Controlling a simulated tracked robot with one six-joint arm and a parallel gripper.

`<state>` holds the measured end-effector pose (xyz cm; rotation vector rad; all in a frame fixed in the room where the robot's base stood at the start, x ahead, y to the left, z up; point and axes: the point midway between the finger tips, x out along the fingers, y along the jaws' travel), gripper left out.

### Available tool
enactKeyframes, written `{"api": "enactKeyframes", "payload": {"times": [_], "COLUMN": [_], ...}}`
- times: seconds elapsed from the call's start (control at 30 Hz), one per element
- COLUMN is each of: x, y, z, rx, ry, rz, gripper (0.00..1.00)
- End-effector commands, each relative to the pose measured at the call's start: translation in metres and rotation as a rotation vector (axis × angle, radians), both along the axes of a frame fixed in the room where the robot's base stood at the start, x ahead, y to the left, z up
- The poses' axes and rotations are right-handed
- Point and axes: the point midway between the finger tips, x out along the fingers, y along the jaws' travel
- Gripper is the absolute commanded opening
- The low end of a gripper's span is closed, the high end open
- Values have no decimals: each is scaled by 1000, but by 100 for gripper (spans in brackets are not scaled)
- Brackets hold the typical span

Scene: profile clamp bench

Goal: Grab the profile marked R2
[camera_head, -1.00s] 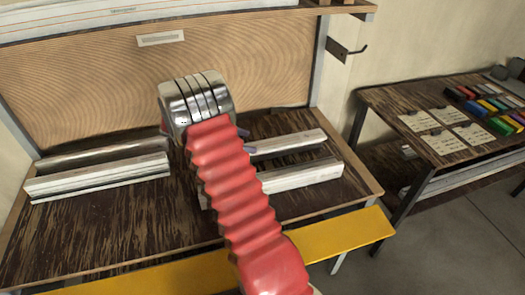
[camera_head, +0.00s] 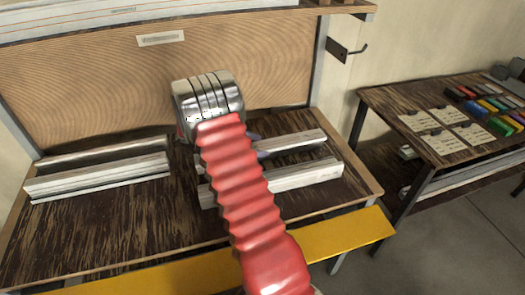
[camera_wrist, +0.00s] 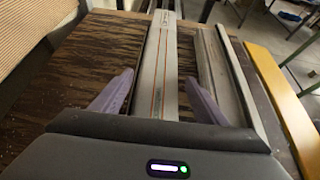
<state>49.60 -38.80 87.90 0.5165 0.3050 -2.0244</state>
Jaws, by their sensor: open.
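Two pale profiles lie on the right of the bench in the head view, a rear one (camera_head: 295,143) and a front one (camera_head: 305,178). My gripper is open above them; in the wrist view its purple fingers (camera_wrist: 160,78) stand on either side of the rear profile (camera_wrist: 158,90), which has a red line along its top. The right finger is over the gap between it and the front profile (camera_wrist: 235,85). Small print shows at its far end, too small to read. My arm partly covers both profiles in the head view. I cannot tell whether the fingers touch.
Two more profiles (camera_head: 100,178) lie on the left of the dark wooden bench. A wooden back panel (camera_head: 100,90) stands behind. A yellow strip (camera_head: 340,240) runs along the front edge. A side table (camera_head: 450,140) at right holds cards and coloured blocks.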

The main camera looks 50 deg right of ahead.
Motion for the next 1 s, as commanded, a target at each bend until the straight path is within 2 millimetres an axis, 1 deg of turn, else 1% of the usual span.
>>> {"api": "enactKeyframes", "payload": {"times": [0.23, 1.0], "x": [0, 0], "y": [0, 1], "z": [0, 0], "rx": [0, 1], "ry": [0, 1], "rz": [0, 0], "gripper": [67, 13]}}
